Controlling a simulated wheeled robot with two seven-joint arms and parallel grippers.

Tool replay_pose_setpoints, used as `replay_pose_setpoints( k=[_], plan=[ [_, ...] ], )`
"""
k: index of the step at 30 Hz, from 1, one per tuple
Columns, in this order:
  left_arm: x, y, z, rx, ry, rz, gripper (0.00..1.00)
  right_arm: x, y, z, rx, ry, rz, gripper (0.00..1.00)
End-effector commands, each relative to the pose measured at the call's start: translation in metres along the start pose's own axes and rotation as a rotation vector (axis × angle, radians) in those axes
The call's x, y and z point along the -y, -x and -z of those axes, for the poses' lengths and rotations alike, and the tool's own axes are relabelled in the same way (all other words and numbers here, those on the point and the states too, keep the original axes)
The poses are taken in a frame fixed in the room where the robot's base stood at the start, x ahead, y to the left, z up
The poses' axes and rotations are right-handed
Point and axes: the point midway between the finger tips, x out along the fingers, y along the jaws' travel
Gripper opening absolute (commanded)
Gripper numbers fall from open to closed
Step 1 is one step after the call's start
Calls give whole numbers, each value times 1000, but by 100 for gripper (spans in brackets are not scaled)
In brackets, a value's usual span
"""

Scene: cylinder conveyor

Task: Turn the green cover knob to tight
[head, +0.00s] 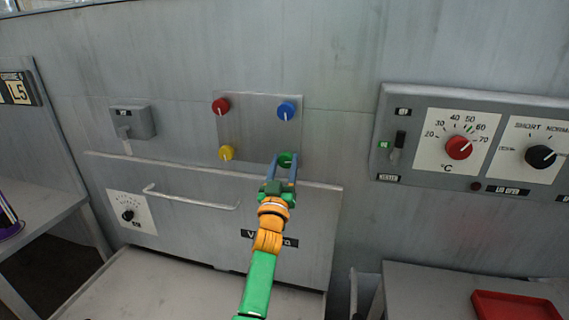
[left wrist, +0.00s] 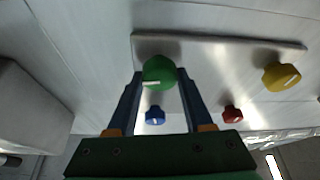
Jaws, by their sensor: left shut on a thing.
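The green cover knob (head: 286,159) is at the lower right corner of a square metal plate (head: 252,125) on the grey wall. My left gripper (head: 286,158) is shut on it, one blue finger on each side. In the left wrist view the green knob (left wrist: 159,71) lies between the fingertips of the left gripper (left wrist: 160,80). Its white mark lies nearly level there, toward the left of its face. The fingers partly hide the knob in the head view. My right gripper is not in view.
Red (head: 221,106), blue (head: 287,110) and yellow (head: 226,153) knobs sit at the plate's other corners. A handle (head: 190,201) sticks out below left. A control panel (head: 480,142) with a red dial is at right. A red tray (head: 515,306) lies lower right.

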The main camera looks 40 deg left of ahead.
Motion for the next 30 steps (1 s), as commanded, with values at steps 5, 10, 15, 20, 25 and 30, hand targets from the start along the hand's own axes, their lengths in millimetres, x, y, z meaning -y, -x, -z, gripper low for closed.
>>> replay_pose_setpoints(
  k=[5, 10, 15, 20, 25, 30],
  plan=[
    [1, 0, 0, 4, -134, -55, 0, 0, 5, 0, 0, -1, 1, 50],
    [1, 0, 0, 4, -285, -118, 0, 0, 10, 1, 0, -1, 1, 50],
    [1, -1, 1, 4, -434, -180, 0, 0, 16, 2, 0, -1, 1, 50],
    [2, -1, 1, 5, -575, -238, 0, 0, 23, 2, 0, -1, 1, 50],
    [2, -1, 2, 4, -724, -301, 0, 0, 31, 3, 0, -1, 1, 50],
    [2, -1, 2, 5, -873, -362, 0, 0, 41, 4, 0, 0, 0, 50]
  ],
)
